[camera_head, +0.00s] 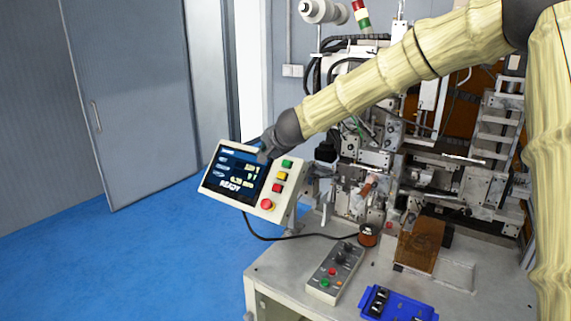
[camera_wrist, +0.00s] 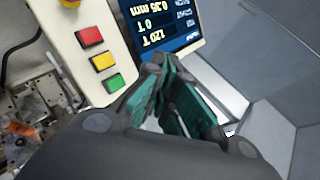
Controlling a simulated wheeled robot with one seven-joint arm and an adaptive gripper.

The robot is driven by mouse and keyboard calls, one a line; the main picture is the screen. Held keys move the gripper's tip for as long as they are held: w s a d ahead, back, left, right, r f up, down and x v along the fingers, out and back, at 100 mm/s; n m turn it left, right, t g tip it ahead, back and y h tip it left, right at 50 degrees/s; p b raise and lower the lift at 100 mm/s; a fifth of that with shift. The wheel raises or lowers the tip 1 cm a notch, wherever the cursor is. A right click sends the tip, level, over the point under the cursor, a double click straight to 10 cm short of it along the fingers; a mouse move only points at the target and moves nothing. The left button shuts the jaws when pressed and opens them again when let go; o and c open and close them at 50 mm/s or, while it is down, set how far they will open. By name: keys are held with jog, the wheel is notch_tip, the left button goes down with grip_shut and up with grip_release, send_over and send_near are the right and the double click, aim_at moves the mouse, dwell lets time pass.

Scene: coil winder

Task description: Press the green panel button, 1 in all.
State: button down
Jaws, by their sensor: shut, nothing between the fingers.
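The green panel button (camera_head: 287,164) is the top one in a column on the right side of the tilted white control panel (camera_head: 285,200). In the wrist view the green button (camera_wrist: 115,83) shows at the panel's end, left of my fingers. My gripper (camera_head: 264,156) is shut and empty, in front of the panel's upper edge near the screen. In the wrist view its teal-padded fingers (camera_wrist: 161,62) meet over the screen's edge, beside the green button. I cannot tell whether the fingertips touch the panel.
Below the green button are a yellow (camera_head: 282,176), a red (camera_head: 277,188) and a round red stop button (camera_head: 267,204). The screen (camera_head: 232,180) reads READY. A grey button box (camera_head: 331,275) and a blue tray (camera_head: 398,305) lie on the table. The winding machine stands right.

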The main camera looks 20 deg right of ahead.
aim_at(286, 163)
jog(key=shift+f, duration=0.1)
jog(key=shift+w+d+f+b, duration=0.5)
jog(key=shift+w+d+f, duration=0.2)
jog(key=shift+d+f, duration=0.25)
jog(key=shift+w+d+f+b, duration=0.45)
jog(key=shift+w+d+f, duration=0.2)
jog(key=shift+d+f, duration=0.2)
jog(key=shift+w+d+f+b, duration=0.5)
jog(key=shift+w+d+f, duration=0.2)
jog(key=shift+d+f, duration=0.25)
jog(key=shift+f, duration=0.15)
jog(key=shift+w+d+f, duration=0.15)
jog(key=shift+w+f, duration=0.05)
